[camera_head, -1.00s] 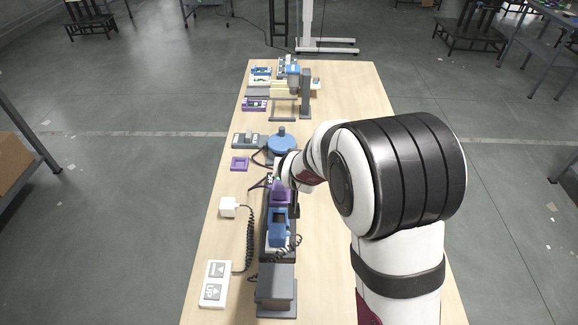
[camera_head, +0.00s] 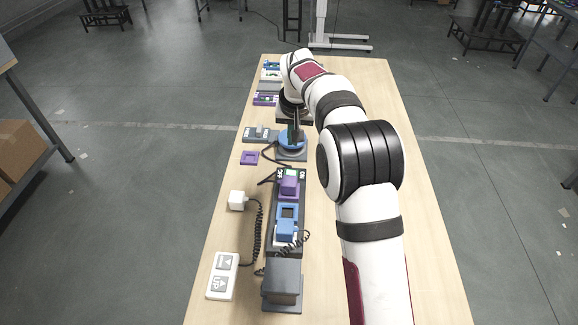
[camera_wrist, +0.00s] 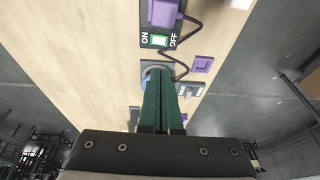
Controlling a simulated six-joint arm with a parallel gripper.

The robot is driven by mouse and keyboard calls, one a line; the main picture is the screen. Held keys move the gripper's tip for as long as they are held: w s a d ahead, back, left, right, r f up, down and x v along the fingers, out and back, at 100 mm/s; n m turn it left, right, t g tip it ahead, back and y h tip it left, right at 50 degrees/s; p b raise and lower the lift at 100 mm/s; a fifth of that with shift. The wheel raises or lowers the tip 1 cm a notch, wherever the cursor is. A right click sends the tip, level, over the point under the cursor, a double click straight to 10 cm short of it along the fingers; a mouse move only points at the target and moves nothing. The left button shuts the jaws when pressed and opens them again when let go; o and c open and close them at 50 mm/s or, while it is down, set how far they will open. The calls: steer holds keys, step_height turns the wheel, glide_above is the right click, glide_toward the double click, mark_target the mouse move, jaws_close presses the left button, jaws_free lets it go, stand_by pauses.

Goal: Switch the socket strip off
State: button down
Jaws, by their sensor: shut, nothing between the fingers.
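The dark socket strip (camera_head: 271,220) lies lengthwise on the table, with a purple plug (camera_head: 289,186) and a blue plug (camera_head: 286,229) in it. At its far end is a small green switch (camera_wrist: 159,41) between the white words ON and OFF in the wrist view. Which side of the switch is pressed, I cannot tell. My gripper (camera_head: 295,137) is beyond the strip's far end, above a blue round thing (camera_head: 283,141). In the wrist view its dark green fingers (camera_wrist: 160,72) are together, empty and apart from the switch.
A grey block (camera_head: 283,277) stands at the strip's near end. A white pad with arrow buttons (camera_head: 223,275) and a white cube-like box (camera_head: 237,200) with a coiled cable are to the left. A purple square frame (camera_head: 249,158) lies left of the strip. The table's right side is bare.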

glide_toward(288, 172)
steer(key=x, duration=0.5)
steer(key=shift+w+d+f, duration=0.15)
steer(key=shift+w+f, duration=0.05)
steer(key=shift+w, duration=0.1)
steer(key=shift+f, duration=0.5)
